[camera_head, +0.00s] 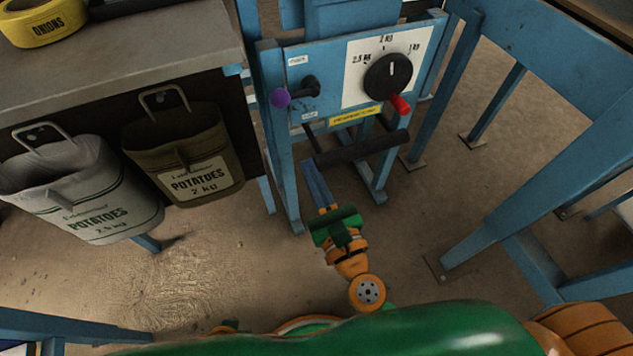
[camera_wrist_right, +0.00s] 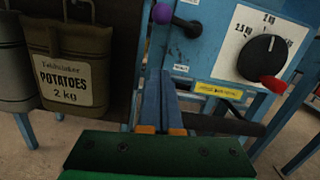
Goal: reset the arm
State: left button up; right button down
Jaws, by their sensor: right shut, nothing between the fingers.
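My right gripper (camera_head: 318,187) is in front of the lower part of the blue machine (camera_head: 296,60), below its control panel. Its two blue fingers lie together with nothing between them; they also show in the right wrist view (camera_wrist_right: 163,98). The fingers point toward the machine, left of the black horizontal bar (camera_head: 362,149). I cannot tell whether they touch it. The green and orange wrist of my right arm (camera_head: 345,250) reaches up from the bottom of the head view. My left gripper is not in view.
The panel has a purple-knobbed lever (camera_head: 280,97) and a black dial (camera_head: 388,76) with a red tip. Two sacks, grey (camera_head: 85,190) and olive (camera_head: 185,150), hang at the left below a grey counter (camera_head: 130,50). A yellow onions roll (camera_head: 40,22) lies on it. Blue frames stand right.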

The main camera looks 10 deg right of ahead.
jog(key=shift+v, duration=0.8)
